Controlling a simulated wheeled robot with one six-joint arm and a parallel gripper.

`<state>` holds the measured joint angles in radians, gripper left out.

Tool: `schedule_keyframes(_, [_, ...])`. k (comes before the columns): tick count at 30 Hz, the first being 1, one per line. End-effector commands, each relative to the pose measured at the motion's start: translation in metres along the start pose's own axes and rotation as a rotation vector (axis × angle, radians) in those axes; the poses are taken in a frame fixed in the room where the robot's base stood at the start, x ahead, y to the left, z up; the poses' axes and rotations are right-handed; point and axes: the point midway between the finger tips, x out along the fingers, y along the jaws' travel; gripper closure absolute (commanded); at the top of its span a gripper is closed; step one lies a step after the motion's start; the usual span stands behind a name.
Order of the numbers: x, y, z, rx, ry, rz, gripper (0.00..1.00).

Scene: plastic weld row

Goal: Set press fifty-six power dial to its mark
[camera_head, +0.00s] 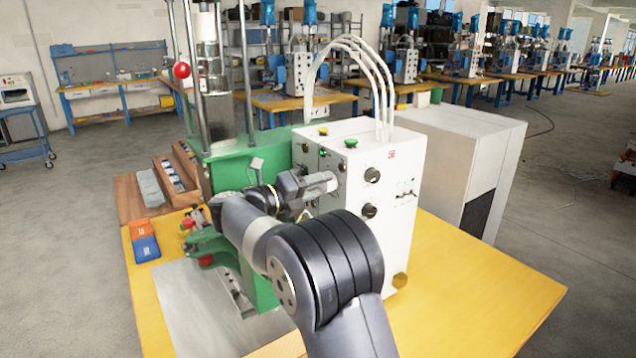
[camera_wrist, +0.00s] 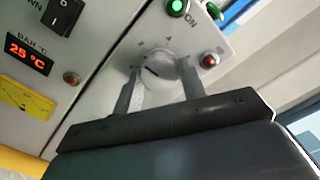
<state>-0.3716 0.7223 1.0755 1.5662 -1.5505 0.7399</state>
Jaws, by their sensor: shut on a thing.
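The press's white control box (camera_head: 385,245) stands on the yellow table, with a small red number that looks like 56. My gripper (camera_head: 322,192) reaches its left-hand panel face; the dial is hidden there in the head view. In the wrist view the pale round dial (camera_wrist: 157,68) shows a dark pointer line on its face and small scale marks around it. My gripper (camera_wrist: 160,76) has one finger on each side of the dial and is shut on it. The exact mark to match is too small to tell.
Near the dial are a lit green button (camera_wrist: 176,7), a red lamp (camera_wrist: 209,60), a black rocker switch (camera_wrist: 62,16) and a red display reading 25 °C (camera_wrist: 29,53). Green press body (camera_head: 232,170) stands close left of my arm. The table's right part (camera_head: 480,290) is clear.

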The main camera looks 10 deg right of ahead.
Motion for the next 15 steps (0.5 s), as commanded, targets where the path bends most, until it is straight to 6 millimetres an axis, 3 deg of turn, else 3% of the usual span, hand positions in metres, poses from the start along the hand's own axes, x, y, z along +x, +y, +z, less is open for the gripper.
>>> schedule_keyframes(15, [-0.0002,-0.0023,0.0015,-0.470,-0.001,0.000,0.84])
